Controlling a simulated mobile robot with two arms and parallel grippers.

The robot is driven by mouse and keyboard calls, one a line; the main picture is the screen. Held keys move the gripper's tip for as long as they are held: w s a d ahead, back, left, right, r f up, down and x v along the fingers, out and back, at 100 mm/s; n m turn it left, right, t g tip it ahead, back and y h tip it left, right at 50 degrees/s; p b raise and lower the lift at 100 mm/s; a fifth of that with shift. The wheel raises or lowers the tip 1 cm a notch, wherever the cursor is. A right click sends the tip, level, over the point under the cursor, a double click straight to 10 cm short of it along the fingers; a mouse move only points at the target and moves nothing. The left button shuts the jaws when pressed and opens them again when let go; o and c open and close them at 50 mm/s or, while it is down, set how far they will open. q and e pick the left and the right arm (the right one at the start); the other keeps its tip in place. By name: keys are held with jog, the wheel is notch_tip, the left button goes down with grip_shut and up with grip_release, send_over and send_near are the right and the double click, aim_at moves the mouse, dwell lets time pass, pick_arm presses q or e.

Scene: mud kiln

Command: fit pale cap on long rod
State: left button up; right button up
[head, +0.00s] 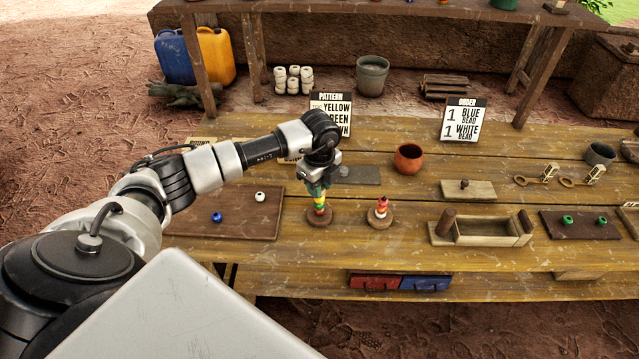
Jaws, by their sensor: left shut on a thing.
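My left gripper (317,184) points down right over the taller bead stack (319,207), which stands on a round wooden base. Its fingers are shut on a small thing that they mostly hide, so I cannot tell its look. The stack shows yellow, green and red beads; its rod's top is hidden by the gripper. A shorter stack (381,207) of red and white beads stands on its own round base to the right. A small pale grey piece (344,171) shows at the grey slab (364,176) behind the gripper; I cannot tell if it is a cap. My right gripper is not in view.
A brown board (240,225) with a blue bead (217,217) and a white bead (260,197) lies left. An orange pot (408,158), a knobbed lid (464,186) and a wooden box (483,232) stand right. Sign cards (463,120) stand behind. The front table strip is clear.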

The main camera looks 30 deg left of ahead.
pick_arm(q)
jog(key=shift+f, duration=0.4)
dwell(0.6)
jog(key=o, duration=1)
jog(key=shift+r, duration=0.1)
jog(key=shift+r+p, duration=2.9)
jog(key=shift+r, duration=1.05)
